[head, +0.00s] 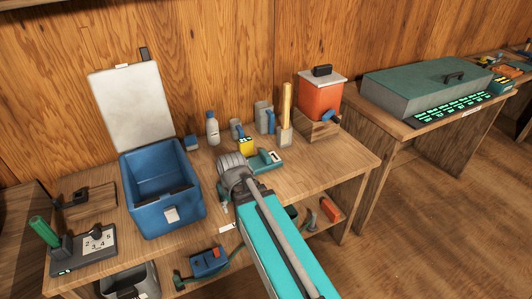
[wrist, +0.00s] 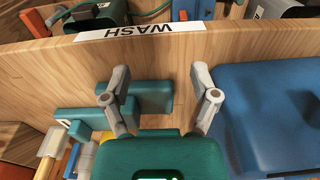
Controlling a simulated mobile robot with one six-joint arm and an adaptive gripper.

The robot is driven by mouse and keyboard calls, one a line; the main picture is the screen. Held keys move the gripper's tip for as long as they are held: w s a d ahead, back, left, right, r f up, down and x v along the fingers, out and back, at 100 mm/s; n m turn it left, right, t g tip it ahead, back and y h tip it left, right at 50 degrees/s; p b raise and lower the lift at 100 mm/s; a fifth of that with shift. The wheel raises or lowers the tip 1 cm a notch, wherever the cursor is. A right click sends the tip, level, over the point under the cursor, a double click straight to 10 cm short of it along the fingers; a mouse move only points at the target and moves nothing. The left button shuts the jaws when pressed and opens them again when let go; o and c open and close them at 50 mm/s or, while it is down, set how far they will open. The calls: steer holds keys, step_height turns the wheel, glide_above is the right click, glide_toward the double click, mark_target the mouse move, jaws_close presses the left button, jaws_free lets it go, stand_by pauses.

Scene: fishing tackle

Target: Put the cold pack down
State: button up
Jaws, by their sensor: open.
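My gripper (wrist: 161,80) is open, with its two grey fingers spread above the wooden table. In the head view it is at the end of my arm (head: 228,195), right of the blue cooler. A plain teal block (wrist: 150,97) lies below and between the fingers, partly behind the left one; it may be the cold pack, but I cannot be sure. Whether a finger touches it is unclear. A second teal piece with a white label (wrist: 95,121) is beside it; it also shows in the head view (head: 267,161). Nothing is clearly held.
The blue cooler (head: 172,218) stands open to the left, its white lid (head: 130,108) raised. A small blue block (head: 192,142), a bottle (head: 212,130), mugs and an orange dispenser (head: 321,98) stand behind. The WASH label (wrist: 140,31) marks the table's front edge.

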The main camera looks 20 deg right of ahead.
step_height(320, 180, up, 4)
steer(key=w+p, duration=0.2)
steer(key=t+p, duration=0.3)
steer(key=t, duration=0.1)
glide_toward(265, 153)
steer(key=r, duration=0.2)
steer(key=shift+s+d+f, duration=0.1)
steer(key=shift+s+d, duration=0.05)
steer(key=b+x, duration=0.8)
steer(key=shift+f, duration=0.3)
steer(key=shift+f, duration=0.1)
steer(key=shift+b+x, duration=2.5)
steer(key=shift+x, duration=0.05)
steer(key=shift+c, duration=0.2)
